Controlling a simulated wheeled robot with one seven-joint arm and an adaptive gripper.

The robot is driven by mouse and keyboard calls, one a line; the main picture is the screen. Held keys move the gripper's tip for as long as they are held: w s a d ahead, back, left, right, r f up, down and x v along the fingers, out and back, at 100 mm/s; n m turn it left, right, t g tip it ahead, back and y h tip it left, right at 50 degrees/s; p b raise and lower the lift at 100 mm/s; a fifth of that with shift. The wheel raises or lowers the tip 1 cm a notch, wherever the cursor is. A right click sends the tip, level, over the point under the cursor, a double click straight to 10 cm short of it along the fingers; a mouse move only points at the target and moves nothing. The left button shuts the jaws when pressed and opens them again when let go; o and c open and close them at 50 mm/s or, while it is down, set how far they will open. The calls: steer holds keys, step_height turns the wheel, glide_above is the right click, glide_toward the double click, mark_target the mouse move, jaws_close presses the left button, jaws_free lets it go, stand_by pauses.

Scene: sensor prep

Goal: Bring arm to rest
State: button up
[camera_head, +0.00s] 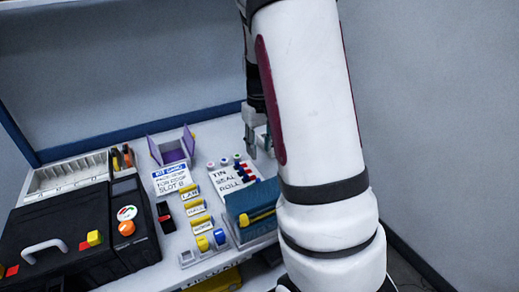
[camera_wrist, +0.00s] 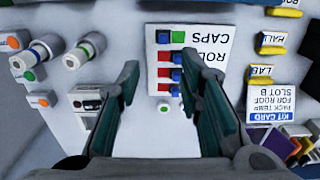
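My gripper (camera_head: 260,150) hangs above the back right part of the workbench in the head view, partly hidden behind my white arm. In the wrist view my gripper (camera_wrist: 160,62) shows two dark green fingers standing well apart. Nothing is held between them. Below and between the fingers is a white card (camera_wrist: 213,50) with red, blue and green pieces beside its lettering. The gap between the fingertips and the bench cannot be judged exactly.
A black case (camera_head: 60,225) stands at the left of the bench. A purple open box (camera_head: 172,150), a kit card (camera_head: 171,179), yellow labelled blocks (camera_head: 195,210) and a teal box (camera_head: 250,200) fill the middle. Bare grey wall (camera_head: 430,110) lies to the right.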

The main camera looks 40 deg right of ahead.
stand_by(0.4)
steer(key=s+a+r+n+y, duration=0.1)
steer(key=s+a+r, duration=0.3)
steer(key=a+r, duration=0.3)
steer(key=s+a+r, duration=0.4)
steer(key=a+r, duration=0.1)
steer(key=a, duration=0.4)
steer(key=s+a+r+n, duration=0.1)
steer(key=s+a, duration=0.2)
steer(key=s, duration=0.4)
steer(key=s+a+r+h, duration=0.1)
steer(key=s+a, duration=0.2)
steer(key=s, duration=0.3)
steer(key=s+a+r+n, duration=0.1)
steer(key=s+a, duration=0.2)
steer(key=s, duration=0.4)
step_height(320, 180, up, 25)
steer(key=t+p, duration=0.4)
steer(key=p, duration=2)
steer(key=shift+d, duration=0.2)
